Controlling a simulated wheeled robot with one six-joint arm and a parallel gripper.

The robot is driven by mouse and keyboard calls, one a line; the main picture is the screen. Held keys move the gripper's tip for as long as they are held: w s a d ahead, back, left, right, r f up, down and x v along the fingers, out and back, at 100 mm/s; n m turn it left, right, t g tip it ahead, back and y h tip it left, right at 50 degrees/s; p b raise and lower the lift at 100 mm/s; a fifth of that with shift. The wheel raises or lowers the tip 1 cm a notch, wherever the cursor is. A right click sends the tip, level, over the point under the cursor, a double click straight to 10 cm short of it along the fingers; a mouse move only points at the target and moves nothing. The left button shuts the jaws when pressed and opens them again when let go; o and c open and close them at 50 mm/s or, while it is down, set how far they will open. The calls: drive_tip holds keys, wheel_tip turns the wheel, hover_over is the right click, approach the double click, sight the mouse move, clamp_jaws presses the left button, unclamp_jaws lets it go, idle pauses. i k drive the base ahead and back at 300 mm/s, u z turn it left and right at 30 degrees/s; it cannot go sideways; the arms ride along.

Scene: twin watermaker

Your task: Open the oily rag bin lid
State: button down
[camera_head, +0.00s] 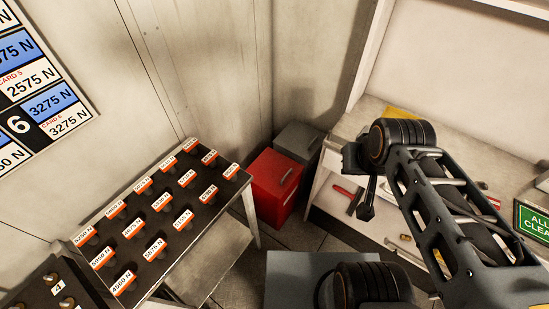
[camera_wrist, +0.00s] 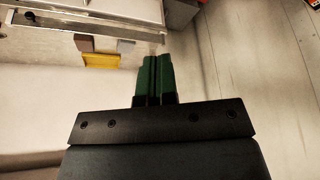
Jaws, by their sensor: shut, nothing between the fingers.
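No label is readable on either, so I cannot tell by writing which is the oily rag bin. My gripper (camera_head: 366,212) hangs to the right of the bins, over the workbench side, apart from both. In the wrist view its green fingers (camera_wrist: 155,77) are together with nothing between them.
A rack of labelled weights (camera_head: 160,205) stands left of the bins. A white workbench (camera_head: 345,130) with a lower shelf holding red-handled tools (camera_head: 348,192) is at the right. A yellow item (camera_wrist: 101,61) shows in the wrist view. Floor is open before the red bin.

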sight(273, 173)
drive_tip(key=z, duration=0.25)
drive_tip(key=k, duration=0.3)
drive_tip(key=u, duration=1.1)
drive_tip(key=i, duration=0.85)
drive_tip(key=u, duration=0.05)
